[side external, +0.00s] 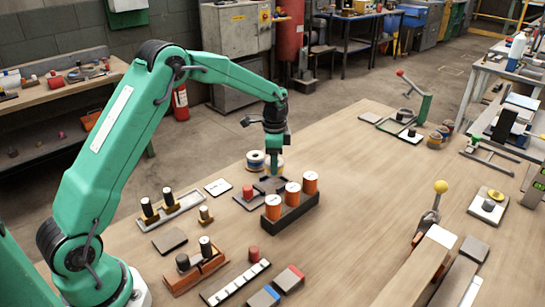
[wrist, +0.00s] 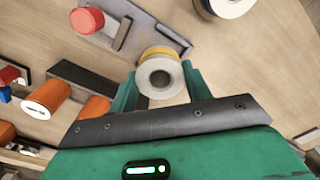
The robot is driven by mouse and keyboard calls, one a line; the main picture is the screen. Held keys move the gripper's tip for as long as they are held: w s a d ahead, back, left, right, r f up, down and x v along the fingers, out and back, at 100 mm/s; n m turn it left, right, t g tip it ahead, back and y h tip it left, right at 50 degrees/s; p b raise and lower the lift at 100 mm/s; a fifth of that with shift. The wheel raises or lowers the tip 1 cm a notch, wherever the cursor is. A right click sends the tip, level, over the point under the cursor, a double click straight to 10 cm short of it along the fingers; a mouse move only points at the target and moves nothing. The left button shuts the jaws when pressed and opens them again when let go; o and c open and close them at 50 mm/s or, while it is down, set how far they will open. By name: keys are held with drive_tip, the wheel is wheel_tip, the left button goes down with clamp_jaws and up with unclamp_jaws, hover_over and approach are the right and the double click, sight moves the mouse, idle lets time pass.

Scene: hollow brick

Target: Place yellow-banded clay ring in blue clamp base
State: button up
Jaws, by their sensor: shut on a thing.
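My gripper (wrist: 160,85) is shut on the yellow-banded clay ring (wrist: 160,73), a pale ring with a dark centre hole and a yellow band. The ring sits between my two green fingers in the wrist view. In the side external view my gripper (side external: 275,152) points down, low over the table's middle, with the ring (side external: 279,165) small and partly hidden at its tip. I cannot make out a blue clamp base for certain. A small blue-ended block (side external: 263,297) lies at the table's front edge.
A blue-banded ring (side external: 256,160) stands just left of my gripper. A dark rack (side external: 292,212) with orange cylinders stands close in front. A grey plate (wrist: 150,35) with a red cylinder (wrist: 87,19) lies near the held ring.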

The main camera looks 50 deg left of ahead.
drive_tip(key=shift+f, duration=1.95)
drive_tip(key=shift+f, duration=0.15)
drive_tip(key=o, duration=1)
drive_tip(key=shift+o, duration=0.2)
wheel_tip(320, 180, up, 12)
drive_tip(key=shift+r, duration=0.2)
